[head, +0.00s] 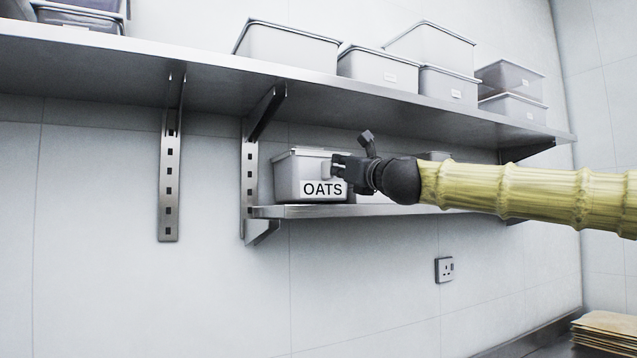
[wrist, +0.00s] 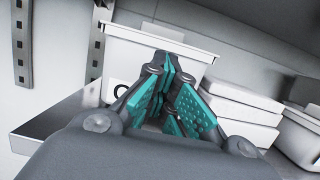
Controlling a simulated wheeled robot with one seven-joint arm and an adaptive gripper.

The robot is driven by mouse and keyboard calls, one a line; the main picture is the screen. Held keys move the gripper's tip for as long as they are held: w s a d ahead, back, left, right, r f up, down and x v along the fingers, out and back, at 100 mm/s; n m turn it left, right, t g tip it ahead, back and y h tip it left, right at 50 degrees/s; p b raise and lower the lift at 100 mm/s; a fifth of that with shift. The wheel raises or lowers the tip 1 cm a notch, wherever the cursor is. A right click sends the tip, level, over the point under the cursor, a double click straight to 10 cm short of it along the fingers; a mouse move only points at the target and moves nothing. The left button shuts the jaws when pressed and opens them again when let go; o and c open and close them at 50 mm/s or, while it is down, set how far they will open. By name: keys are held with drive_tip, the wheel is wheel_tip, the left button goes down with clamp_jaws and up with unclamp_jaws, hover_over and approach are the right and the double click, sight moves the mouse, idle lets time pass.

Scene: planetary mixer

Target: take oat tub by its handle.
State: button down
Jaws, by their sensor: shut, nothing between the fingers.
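The oat tub (head: 290,175) is a pale grey, lidded box with a black-on-white OATS label on its front. It stands upright at the left end of the lower shelf. My gripper (head: 337,166) is in front of the tub's right part, just above the label. A small pale part, perhaps the handle, shows just left of the fingertips. In the wrist view the tub (wrist: 125,50) is straight ahead, and my gripper's (wrist: 166,66) teal-padded fingers are together with nothing between them. They hide the middle of the tub's front and most of its label. The handle cannot be made out there.
The lower shelf (head: 300,211) also bears pale boxes (wrist: 240,108) right of the tub. The upper shelf (head: 350,90) with several bins runs close above. A metal bracket (head: 249,180) stands left of the tub. The wall below is clear except for a socket (head: 444,269).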

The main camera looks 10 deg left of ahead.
drive_tip(key=shift+f, duration=0.15)
drive_tip(key=shift+s+a+f, duration=0.15)
drive_tip(key=shift+s+a, duration=0.05)
drive_tip(key=shift+a, duration=0.05)
drive_tip(key=shift+s+a+b, duration=0.25)
drive_tip(key=shift+s+b, duration=0.1)
drive_tip(key=shift+s, duration=0.1)
drive_tip(key=shift+s+d, duration=0.5)
drive_tip(key=shift+d, duration=0.35)
drive_tip(key=s+d+b, duration=0.1)
drive_tip(key=s+d, duration=0.2)
drive_tip(key=shift+s, duration=0.1)
